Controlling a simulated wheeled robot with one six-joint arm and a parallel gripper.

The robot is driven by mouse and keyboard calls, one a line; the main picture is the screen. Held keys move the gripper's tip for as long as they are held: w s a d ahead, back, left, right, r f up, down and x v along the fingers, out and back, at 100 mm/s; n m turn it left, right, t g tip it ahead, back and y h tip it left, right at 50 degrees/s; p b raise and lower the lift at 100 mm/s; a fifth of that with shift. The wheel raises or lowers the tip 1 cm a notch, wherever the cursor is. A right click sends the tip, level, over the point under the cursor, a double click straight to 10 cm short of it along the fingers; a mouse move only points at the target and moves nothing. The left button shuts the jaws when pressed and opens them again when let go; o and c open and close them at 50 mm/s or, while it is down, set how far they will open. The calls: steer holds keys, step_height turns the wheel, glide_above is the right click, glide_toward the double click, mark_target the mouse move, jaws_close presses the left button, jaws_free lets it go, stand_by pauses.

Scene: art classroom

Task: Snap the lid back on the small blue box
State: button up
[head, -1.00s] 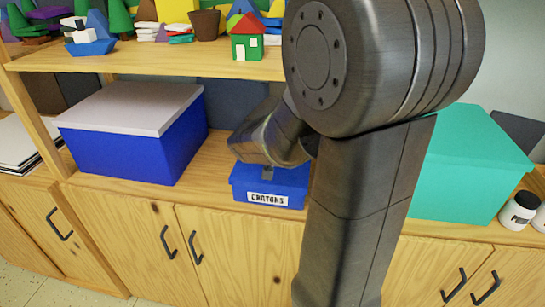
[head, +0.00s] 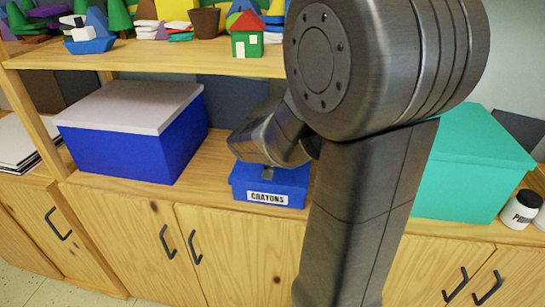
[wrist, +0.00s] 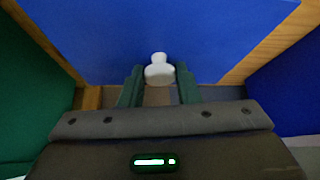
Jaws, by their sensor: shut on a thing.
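The small blue box (head: 267,197) with a white CRAYONS label stands on the wooden counter in the head view. A blue lid (wrist: 155,30) with a white knob (wrist: 159,70) fills the upper part of the wrist view. My gripper (wrist: 160,76) has its two dark green fingers on either side of the knob, shut on it. In the head view my gripper (head: 267,172) points down at the top of the box. My wrist hides much of the box's top, so I cannot tell whether the lid sits flush.
A large blue box with a grey lid (head: 135,105) stands to the left and a teal box (head: 470,165) to the right. A white paint jar (head: 521,209) is at far right. A shelf (head: 160,60) with toys overhangs behind my wrist.

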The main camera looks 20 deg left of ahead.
stand_by(0.4)
steer(key=o, duration=1.6)
steer(key=shift+c, duration=0.2)
